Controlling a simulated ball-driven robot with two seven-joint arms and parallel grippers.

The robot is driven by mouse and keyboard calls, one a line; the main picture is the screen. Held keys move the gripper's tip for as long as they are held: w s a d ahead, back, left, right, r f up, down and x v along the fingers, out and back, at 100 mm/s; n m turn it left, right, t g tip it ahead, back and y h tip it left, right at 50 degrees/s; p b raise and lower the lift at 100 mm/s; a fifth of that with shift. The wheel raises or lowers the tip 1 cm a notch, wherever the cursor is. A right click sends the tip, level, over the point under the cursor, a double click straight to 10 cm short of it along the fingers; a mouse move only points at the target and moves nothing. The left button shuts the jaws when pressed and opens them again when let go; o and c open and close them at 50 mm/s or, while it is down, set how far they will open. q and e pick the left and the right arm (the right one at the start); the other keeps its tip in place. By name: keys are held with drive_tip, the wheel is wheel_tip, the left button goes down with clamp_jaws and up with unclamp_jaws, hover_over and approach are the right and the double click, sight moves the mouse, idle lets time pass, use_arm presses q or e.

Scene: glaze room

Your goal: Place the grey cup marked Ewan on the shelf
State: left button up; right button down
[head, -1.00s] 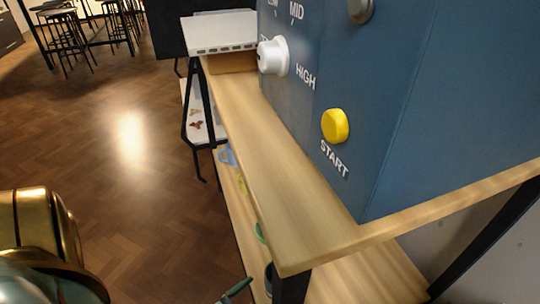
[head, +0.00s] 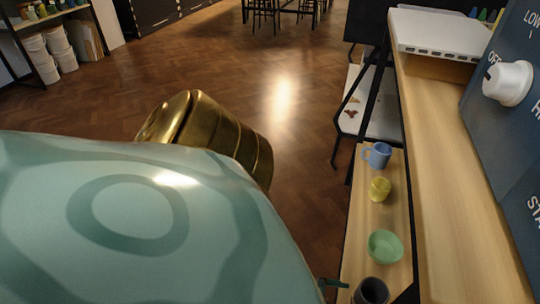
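A dark grey cup (head: 371,292) shows at the bottom edge of the head view, at the near end of the lower wooden shelf (head: 357,222). Its lower part is cut off and I see no name on it. A small dark green piece (head: 333,284), which looks like a fingertip of my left gripper, lies just left of the cup's rim. Whether it touches the cup I cannot tell. The rest of that gripper is hidden behind my large teal and brass arm or out of frame. My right gripper is not in view.
On the lower shelf behind the cup stand a green bowl (head: 385,247), a yellow cup (head: 380,189) and a blue mug (head: 377,155). An upper wooden board (head: 440,160) overhangs on the right, bearing a blue kiln-like box (head: 505,140) with a white knob. The floor to the left is open.

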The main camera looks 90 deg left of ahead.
use_arm(q)
drive_tip(key=s+f+m+g+y, duration=0.1)
drive_tip(key=s+m+g, duration=0.1)
drive_tip(key=s+g, duration=0.7)
drive_tip(key=s, duration=0.7)
drive_tip(key=shift+s+d+f+y, duration=0.2)
drive_tip(key=shift+s+d+y, duration=0.1)
drive_tip(key=shift+s+d, duration=0.05)
